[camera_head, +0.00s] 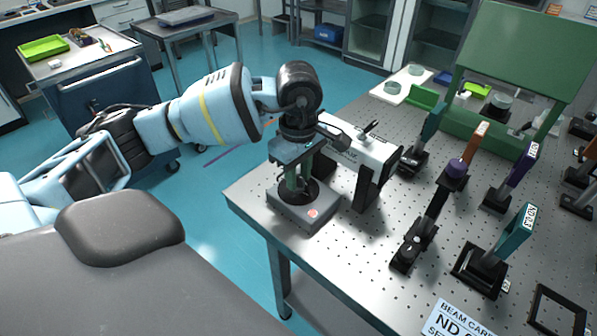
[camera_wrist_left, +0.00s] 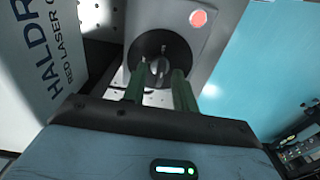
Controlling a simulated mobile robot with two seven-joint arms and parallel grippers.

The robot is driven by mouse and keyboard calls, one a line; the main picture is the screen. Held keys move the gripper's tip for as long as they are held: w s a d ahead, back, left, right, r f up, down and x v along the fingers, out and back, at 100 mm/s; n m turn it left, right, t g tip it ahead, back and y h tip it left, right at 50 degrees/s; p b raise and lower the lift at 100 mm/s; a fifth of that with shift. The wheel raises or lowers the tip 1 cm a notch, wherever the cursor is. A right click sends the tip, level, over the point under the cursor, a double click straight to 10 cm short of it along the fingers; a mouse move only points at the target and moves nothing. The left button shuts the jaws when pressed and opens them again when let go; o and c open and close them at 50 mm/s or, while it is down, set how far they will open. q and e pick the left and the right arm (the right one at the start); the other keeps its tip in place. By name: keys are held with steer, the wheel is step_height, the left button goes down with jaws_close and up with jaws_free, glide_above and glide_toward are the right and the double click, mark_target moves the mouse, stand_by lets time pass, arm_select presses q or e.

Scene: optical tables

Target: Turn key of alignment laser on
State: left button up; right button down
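The key switch is a black round dial (camera_head: 313,190) with a dark key (camera_wrist_left: 158,67) at its middle, on top of a grey box (camera_head: 297,213) at the table's near left corner. A red round spot (camera_wrist_left: 198,18) shows on the same box. The white alignment laser (camera_head: 362,150) stands beside the box; its printed side (camera_wrist_left: 35,60) shows in the wrist view. My left gripper (camera_head: 298,187) points down over the dial. Its green fingers (camera_wrist_left: 160,85) are apart, with the key between their tips. I cannot tell whether they touch it. My right gripper is not in view.
The perforated optical table (camera_head: 365,245) carries several post-mounted optics, such as a purple-topped one (camera_head: 455,176), right of the laser. A green panel stand (camera_head: 520,50) is at the back. A blue cart (camera_head: 105,95) stands far left. Open floor lies left of the table.

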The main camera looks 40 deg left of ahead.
mark_target(299, 176)
arm_select(q)
steer(key=shift+r, duration=3.9)
